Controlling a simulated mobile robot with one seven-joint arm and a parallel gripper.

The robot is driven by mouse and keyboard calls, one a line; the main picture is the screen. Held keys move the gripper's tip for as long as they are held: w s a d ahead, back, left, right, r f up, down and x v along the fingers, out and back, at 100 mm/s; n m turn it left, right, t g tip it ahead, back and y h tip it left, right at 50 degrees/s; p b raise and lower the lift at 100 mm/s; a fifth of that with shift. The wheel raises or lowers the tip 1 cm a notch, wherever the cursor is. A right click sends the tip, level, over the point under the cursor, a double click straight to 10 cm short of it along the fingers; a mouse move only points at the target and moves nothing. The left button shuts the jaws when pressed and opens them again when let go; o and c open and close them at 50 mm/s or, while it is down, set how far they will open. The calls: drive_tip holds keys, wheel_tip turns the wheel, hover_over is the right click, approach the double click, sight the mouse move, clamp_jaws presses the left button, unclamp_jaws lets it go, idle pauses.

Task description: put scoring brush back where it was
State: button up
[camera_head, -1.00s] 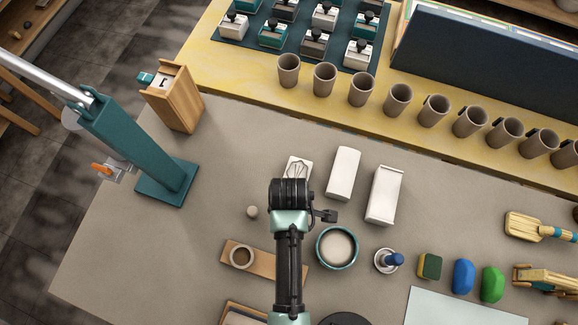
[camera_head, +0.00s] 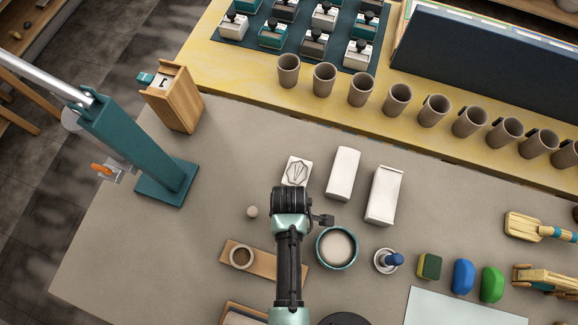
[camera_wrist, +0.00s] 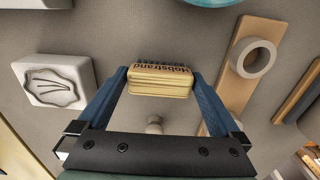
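The scoring brush (camera_wrist: 160,82) is a pale wooden block with dark lettering and a row of dark bristles along its far edge. In the wrist view it sits between the two blue fingers of my gripper (camera_wrist: 160,80), which touch it on both sides. In the head view my gripper is under my wrist (camera_head: 291,202), and the brush is hidden there. Below the brush in the wrist view is a small round grey-beige piece (camera_wrist: 154,124), partly covered. I cannot tell how high the brush is above the table.
A white tile with a carved shape (camera_head: 297,171) lies ahead of my wrist. A wooden board (camera_head: 268,264) with a ring (camera_head: 242,257) is at front left. A teal-rimmed bowl (camera_head: 352,234) and two white blocks stand to the right. Left of my wrist the table (camera_head: 170,240) is mostly clear.

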drive_tip(key=shift+r, duration=0.15)
wheel_tip(320, 180, up, 12)
drive_tip(key=w+r+m+t, duration=0.4)
drive_tip(key=w+r+t, duration=0.4)
drive_tip(key=w+r, duration=0.85)
drive_tip(key=w+r+m+t, duration=0.2)
drive_tip(key=w+r+t, duration=0.1)
drive_tip(key=r, duration=0.4)
drive_tip(key=w+r+m+t, duration=0.1)
drive_tip(key=w+r+t, duration=0.15)
drive_tip(key=r, duration=0.55)
wheel_tip(320, 180, up, 17)
drive_tip(key=m+t, duration=0.3)
drive_tip(key=t, duration=0.3)
drive_tip(key=s+r+m+t, duration=0.2)
drive_tip(key=s+r+t, duration=0.2)
drive_tip(key=r, duration=0.6)
drive_tip(key=s+r+m+t, duration=0.2)
drive_tip(key=s+r+t, duration=0.2)
drive_tip(key=s+r, duration=0.4)
wheel_tip(320, 180, up, 3)
drive_tip(key=shift+s+f+m, duration=0.15)
drive_tip(key=shift+s+m, duration=0.05)
drive_tip(key=shift+m, duration=0.1)
drive_tip(key=shift+d, duration=0.1)
